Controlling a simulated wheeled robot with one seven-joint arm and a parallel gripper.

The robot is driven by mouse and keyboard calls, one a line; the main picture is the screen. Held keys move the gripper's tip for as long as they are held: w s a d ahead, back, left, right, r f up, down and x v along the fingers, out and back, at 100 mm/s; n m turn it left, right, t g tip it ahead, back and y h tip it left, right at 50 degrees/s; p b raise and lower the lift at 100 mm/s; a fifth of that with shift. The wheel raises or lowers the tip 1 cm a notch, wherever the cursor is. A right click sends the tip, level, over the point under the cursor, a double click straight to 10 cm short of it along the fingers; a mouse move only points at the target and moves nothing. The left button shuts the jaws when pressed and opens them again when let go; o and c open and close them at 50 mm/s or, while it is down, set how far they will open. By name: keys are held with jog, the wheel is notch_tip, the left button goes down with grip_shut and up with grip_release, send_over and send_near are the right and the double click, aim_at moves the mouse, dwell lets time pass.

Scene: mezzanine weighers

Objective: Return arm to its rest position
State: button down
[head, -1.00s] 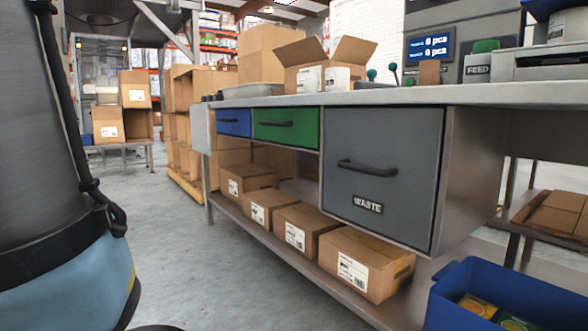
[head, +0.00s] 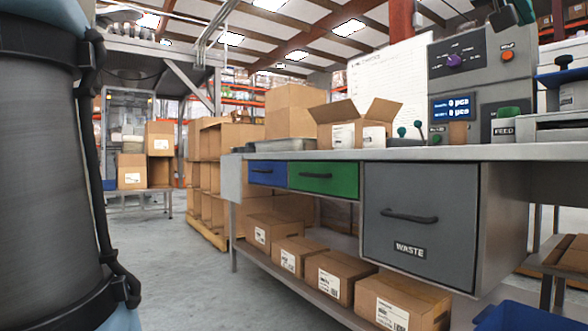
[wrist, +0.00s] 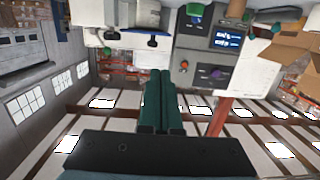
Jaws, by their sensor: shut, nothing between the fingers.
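My gripper (wrist: 160,76) shows in the wrist view with its two dark green fingers together and nothing between them. The fingers appear clear of the machine in the background. In the head view a grey and light blue part of my arm fills the left edge. I cannot make out my gripper for sure in the head view.
A workbench (head: 420,154) has blue, green and grey WASTE drawers (head: 420,222), all shut. An open carton (head: 357,122) and a grey weigher panel (head: 470,60) stand on it. Cartons (head: 340,275) fill the lower shelf. A blue bin (head: 520,318) is at bottom right. The left aisle floor is clear.

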jog(key=w+a+f+n+y+p, duration=0.1)
jog(key=w+a+f+y, duration=0.2)
jog(key=w+f, duration=0.4)
jog(key=w+a+f+n+y+p, duration=0.1)
jog(key=w+a+f+y+p, duration=0.15)
jog(key=w+f, duration=0.45)
jog(key=w+a+f+n+g+y+p, duration=0.1)
jog(key=w+a+f+y, duration=0.15)
jog(key=a+f, duration=0.4)
jog(key=w+a+f+n+y, duration=0.2)
jog(key=w+a+f, duration=0.1)
jog(key=a+f, duration=0.3)
jog(key=s+a+f+n+g+y+p, duration=0.1)
jog(key=a+f+n+g+y+p, duration=0.15)
jog(key=a+f, duration=1.05)
jog(key=s+a+f+n+g+y+p, duration=0.1)
jog(key=s+a+f+n+g+p, duration=0.2)
jog(key=s+a+f, duration=0.8)
notch_tip(320, 180, up, 40)
jog(key=w+g+p, duration=0.1)
jog(key=p, duration=3.6)
jog(key=shift+a+m, duration=0.35)
jog(key=shift+a, duration=0.05)
jog(key=c, duration=1.5)
grip_release()
jog(key=shift+w, duration=0.1)
